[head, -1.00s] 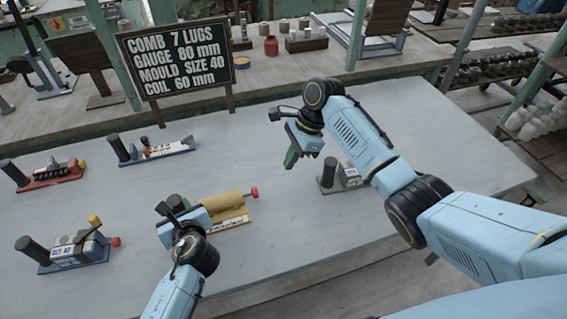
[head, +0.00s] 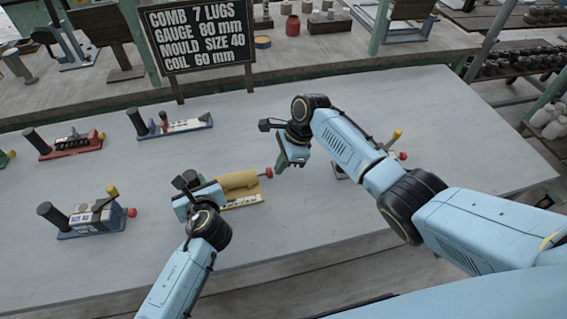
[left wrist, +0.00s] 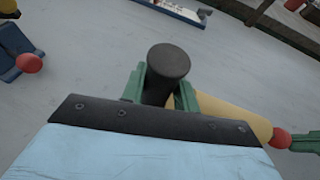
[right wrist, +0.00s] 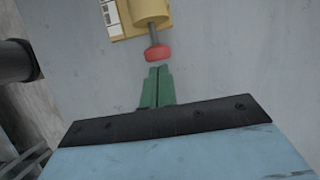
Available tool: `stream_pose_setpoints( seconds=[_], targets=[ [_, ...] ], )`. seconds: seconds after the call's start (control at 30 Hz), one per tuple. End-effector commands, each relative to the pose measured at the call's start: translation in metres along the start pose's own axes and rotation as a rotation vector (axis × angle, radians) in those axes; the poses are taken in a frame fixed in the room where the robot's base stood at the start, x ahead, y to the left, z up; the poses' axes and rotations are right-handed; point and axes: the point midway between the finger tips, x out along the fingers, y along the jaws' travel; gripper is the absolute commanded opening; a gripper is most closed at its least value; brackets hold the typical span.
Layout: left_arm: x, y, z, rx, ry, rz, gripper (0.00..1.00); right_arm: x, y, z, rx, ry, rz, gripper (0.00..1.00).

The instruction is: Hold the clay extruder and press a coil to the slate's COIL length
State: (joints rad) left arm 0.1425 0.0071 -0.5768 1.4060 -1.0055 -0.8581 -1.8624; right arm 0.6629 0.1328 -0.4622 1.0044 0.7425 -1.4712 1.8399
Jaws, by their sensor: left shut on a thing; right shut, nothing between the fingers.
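The clay extruder (head: 238,183) is a yellow barrel on a base with a marked scale strip (head: 243,202) and a red knob (head: 268,172) at its right end. My left gripper (left wrist: 160,88) is shut on the extruder's dark upright post (left wrist: 168,62). In the right wrist view the red knob (right wrist: 158,53) sits on a short rod from the yellow body (right wrist: 148,10). My right gripper (right wrist: 158,72) is shut and empty, its green fingertips just short of the knob, with a small gap. The slate (head: 200,38) reads COIL 60 mm.
A blue SIZE 40 device (head: 95,217) stands at the left. A red device (head: 75,145) and a blue-white one (head: 178,128) lie further back. Another device (head: 340,170) is partly hidden behind my right arm. The front of the table (head: 150,262) is clear.

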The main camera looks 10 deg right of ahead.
Motion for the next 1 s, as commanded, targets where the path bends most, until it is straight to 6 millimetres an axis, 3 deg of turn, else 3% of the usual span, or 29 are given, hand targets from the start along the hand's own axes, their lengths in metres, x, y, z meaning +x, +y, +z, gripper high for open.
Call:
stream_pose_setpoints(
  seconds=[0.27,0.67,0.87,1.0],
  targets=[
    [0.0,0.002,-0.006,0.003,0.011,0.003,0.0,0.005,0.001,0.011,0.0,-0.002,0.002,0.0],
    [0.0,0.002,-0.006,0.003,0.011,0.003,0.0,0.003,0.001,0.004,0.002,0.0,0.001,0.0],
    [0.0,0.002,-0.006,0.002,0.011,0.003,0.0,-0.011,0.001,-0.027,0.003,0.001,-0.001,0.0],
    [0.0,0.002,-0.006,0.002,0.011,0.003,0.0,-0.044,0.0,-0.027,-0.003,-0.001,-0.007,0.0]
  ],
)
